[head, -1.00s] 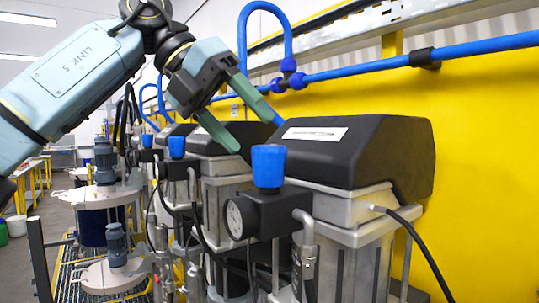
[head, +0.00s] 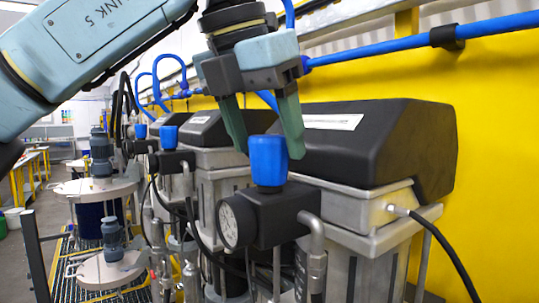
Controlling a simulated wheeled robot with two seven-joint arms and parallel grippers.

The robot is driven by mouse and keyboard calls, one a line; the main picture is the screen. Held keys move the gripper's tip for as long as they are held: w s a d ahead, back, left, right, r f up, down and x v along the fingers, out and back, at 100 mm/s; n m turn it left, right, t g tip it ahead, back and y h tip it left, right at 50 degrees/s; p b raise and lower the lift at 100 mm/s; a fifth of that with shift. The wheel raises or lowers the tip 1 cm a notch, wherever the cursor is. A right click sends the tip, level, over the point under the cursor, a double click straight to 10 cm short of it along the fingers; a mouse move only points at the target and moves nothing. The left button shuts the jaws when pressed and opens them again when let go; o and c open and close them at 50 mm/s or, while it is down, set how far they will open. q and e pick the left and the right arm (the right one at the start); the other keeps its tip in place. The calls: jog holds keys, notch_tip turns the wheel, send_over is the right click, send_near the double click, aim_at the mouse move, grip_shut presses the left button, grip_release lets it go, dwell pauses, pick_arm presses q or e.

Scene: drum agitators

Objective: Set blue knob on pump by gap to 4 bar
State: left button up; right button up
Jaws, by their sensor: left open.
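The nearest pump (head: 375,150) has a black cover with a white label over a grey metal body. On its front a black regulator block (head: 275,215) carries an upright blue knob (head: 268,162) and a round white gauge (head: 228,225). The gauge reading is too small to tell. My left gripper (head: 268,155) points down with its green fingers apart, one on each side of the knob's upper part. I cannot tell whether either finger touches the knob. My right gripper is not in view.
More pumps with blue knobs, such as the second knob (head: 169,137), stand in a row behind. A blue pipe (head: 400,43) runs along the yellow wall (head: 490,130) above. A black hose (head: 450,255) curves down at the right. Drums with agitators (head: 103,250) stand at the left.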

aim_at(264, 136)
pick_arm(q)
jog(key=shift+x, duration=1.5)
jog(key=shift+c, duration=0.2)
jog(key=c, duration=0.9)
jog(key=m+p, duration=0.2)
jog(key=shift+r+m+g+h, duration=0.15)
jog(key=shift+m+g+h, duration=0.15)
jog(key=shift+g+h, duration=0.1)
jog(key=shift+m+p, duration=0.35)
jog(key=shift+m, duration=0.65)
jog(key=o, duration=0.9)
jog(key=shift+o, duration=0.2)
